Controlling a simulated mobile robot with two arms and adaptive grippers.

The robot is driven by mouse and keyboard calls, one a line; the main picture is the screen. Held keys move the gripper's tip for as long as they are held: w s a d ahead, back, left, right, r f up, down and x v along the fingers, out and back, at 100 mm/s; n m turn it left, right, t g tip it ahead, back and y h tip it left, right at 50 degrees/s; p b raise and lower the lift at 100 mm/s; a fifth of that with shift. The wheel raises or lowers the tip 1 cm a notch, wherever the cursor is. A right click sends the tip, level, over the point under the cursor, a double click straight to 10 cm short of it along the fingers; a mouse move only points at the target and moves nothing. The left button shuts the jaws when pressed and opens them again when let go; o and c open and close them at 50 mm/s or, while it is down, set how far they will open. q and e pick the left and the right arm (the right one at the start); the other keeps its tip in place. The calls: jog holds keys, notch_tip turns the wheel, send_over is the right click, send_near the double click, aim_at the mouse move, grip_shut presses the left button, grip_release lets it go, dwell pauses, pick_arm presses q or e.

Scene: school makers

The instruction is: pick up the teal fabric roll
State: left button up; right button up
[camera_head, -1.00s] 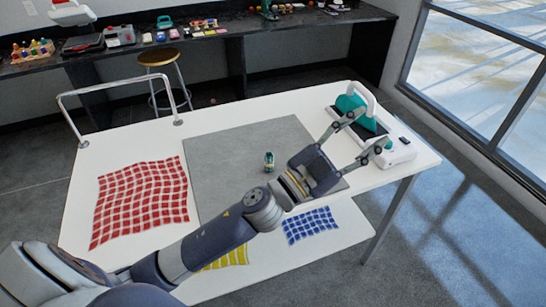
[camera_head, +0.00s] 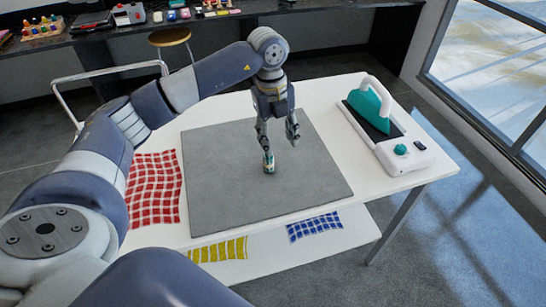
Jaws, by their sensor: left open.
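The teal fabric roll (camera_head: 268,162), a small teal and pale piece, stands on the grey mat (camera_head: 220,190) near its middle. My left gripper (camera_head: 279,146) points down just above and behind it, with its fingers spread and nothing between them. The left finger's tip is right at the top of the roll and hides part of it; I cannot tell whether they touch. The other finger is to the right of the roll, clear of it. My right gripper is not in view.
A teal and white iron (camera_head: 370,104) stands on its white base (camera_head: 405,152) at the right of the white table. A metal rail (camera_head: 100,75) is at the back left. The mat's right side is clear.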

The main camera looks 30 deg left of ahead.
aim_at(269, 160)
pick_arm(q)
jog(key=a, duration=0.2)
jog(key=a+n+y, duration=0.1)
jog(key=shift+a+r, duration=0.2)
jog(key=shift+r, duration=0.1)
notch_tip(269, 160, down, 5)
jog(key=shift+s+r+p, duration=0.1)
jog(key=shift+r+p, duration=0.1)
jog(key=shift+p, duration=0.35)
jog(key=f, duration=0.1)
jog(key=f+p, duration=0.1)
jog(key=f, duration=0.1)
jog(key=f+p, duration=0.1)
jog(key=shift+s+d+f, duration=0.1)
jog(key=shift+d+f, duration=0.2)
jog(key=shift+f, duration=0.55)
jog(key=c, duration=0.9)
jog(key=shift+c, duration=0.2)
